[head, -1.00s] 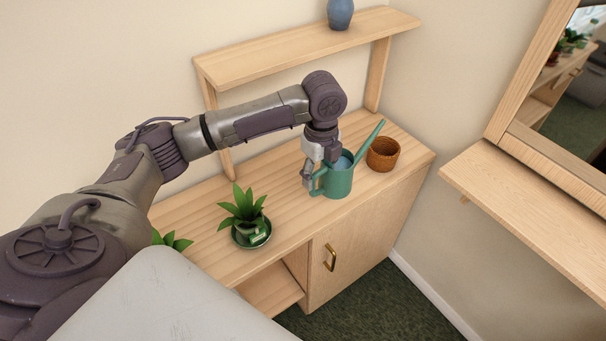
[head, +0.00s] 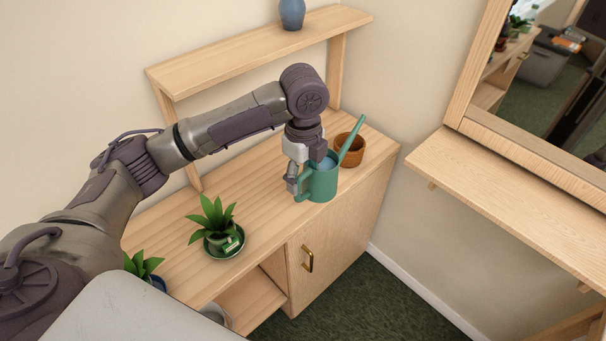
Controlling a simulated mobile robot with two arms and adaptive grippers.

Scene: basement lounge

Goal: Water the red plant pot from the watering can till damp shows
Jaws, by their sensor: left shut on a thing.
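The green watering can (head: 323,184), with bluish water showing in its open top, is upright near the cabinet's front edge. Its spout points up and right, in front of the brown pot. My left gripper (head: 294,184) is shut on the can's handle at its left side. I cannot tell whether the can's base touches the top or hangs just above it. No clearly red plant pot shows; the nearest in colour is an orange-brown pot (head: 350,151) with no plant visible, just behind and right of the can. My right gripper is not in view.
A potted plant (head: 216,220) on a green saucer stands on the wooden cabinet (head: 272,208); another plant (head: 143,265) is at left. A raised shelf (head: 250,50) with a blue vase (head: 292,13) is behind. A wall ledge (head: 520,185) under a mirror is at right.

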